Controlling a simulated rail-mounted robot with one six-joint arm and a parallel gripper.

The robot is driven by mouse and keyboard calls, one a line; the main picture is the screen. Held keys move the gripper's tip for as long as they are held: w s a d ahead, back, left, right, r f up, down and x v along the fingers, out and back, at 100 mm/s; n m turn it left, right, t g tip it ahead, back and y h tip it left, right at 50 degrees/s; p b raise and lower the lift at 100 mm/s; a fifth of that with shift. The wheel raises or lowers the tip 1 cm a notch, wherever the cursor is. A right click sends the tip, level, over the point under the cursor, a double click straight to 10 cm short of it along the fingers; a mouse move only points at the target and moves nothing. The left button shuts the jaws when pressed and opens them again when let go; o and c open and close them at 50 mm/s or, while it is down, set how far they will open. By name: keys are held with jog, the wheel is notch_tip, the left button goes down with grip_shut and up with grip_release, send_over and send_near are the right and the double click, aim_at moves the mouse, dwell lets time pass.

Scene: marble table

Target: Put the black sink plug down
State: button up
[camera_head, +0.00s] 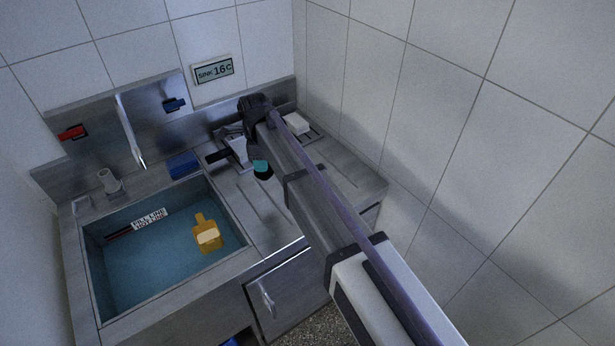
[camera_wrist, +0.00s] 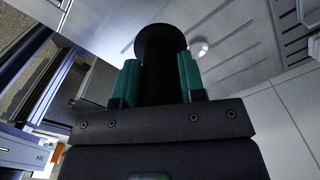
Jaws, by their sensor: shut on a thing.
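The black sink plug (camera_wrist: 160,42) is between the green fingers of my gripper (camera_wrist: 159,70) in the wrist view, its round dark end beyond the fingertips. In the head view my gripper (camera_head: 261,167) points down over the left part of the metal drainboard (camera_head: 262,207), to the right of the basin. A dark bit of the plug (camera_head: 263,176) shows just below the teal fingers. I cannot tell whether the plug touches the drainboard. My arm hides part of the drainboard.
The sink basin (camera_head: 150,270) at left holds water, a yellow bottle-like thing (camera_head: 207,236) and a fill-line label (camera_head: 150,219). A dark-handled tool (camera_head: 217,155) and a white block (camera_head: 297,123) are at the drainboard's back.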

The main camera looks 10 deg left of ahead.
notch_tip(320, 180, down, 10)
jog(key=b, duration=0.9)
jog(key=shift+f, duration=0.15)
jog(key=shift+r, duration=0.3)
jog(key=shift+f, duration=0.2)
jog(key=o, duration=1)
jog(key=shift+r, duration=0.1)
notch_tip(320, 180, up, 12)
jog(key=p, duration=1.2)
jog(key=shift+r+p, duration=0.25)
jog(key=shift+p, duration=0.05)
jog(key=shift+f, duration=0.15)
